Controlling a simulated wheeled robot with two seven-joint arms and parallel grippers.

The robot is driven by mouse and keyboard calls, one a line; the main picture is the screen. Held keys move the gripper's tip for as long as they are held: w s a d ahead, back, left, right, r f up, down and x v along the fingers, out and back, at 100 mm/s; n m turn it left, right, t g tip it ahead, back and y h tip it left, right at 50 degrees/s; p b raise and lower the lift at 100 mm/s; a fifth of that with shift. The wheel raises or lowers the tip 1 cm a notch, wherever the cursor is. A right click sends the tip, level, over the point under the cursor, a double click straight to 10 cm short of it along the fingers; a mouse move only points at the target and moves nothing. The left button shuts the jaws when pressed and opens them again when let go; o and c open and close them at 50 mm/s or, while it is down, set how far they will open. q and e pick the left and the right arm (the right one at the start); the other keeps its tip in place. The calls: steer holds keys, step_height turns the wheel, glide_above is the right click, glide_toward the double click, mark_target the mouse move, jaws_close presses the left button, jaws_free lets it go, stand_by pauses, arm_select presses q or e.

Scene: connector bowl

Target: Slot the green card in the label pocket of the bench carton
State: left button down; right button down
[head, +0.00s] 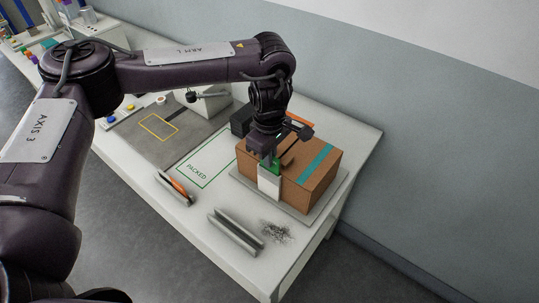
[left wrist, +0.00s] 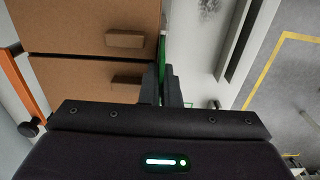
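The bench carton (head: 315,178) is a brown box with a teal tape strip, standing on a pale grey base at the right end of the bench; its brown side also fills the upper left of the left wrist view (left wrist: 80,75). The label pocket (head: 269,184) is a white panel on the carton's near left face. My left gripper (head: 272,156) is above that face, with its fingers close together. The green card (head: 274,167) shows between the fingers and the pocket, and edge-on beyond the fingertips (left wrist: 163,48). I cannot tell whether its lower edge is inside the pocket. My right gripper is out of view.
A slotted holder with an orange card (head: 177,187) and an empty-looking grey holder (head: 235,233) lie near the front edge, with a dark speckled patch (head: 276,232) beside them. A green PACKED outline (head: 189,184) and grey mat (head: 133,140) lie left. A black box (head: 240,122) stands behind.

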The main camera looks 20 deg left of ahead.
arm_select(q)
steer(key=shift+f+b, duration=0.5)
steer(key=shift+f, duration=0.3)
steer(key=c, duration=1.6)
jaws_free()
steer(key=shift+r, duration=0.5)
step_height(320, 180, up, 7)
steer(key=shift+f+b, duration=0.1)
steer(key=shift+b, duration=0.2)
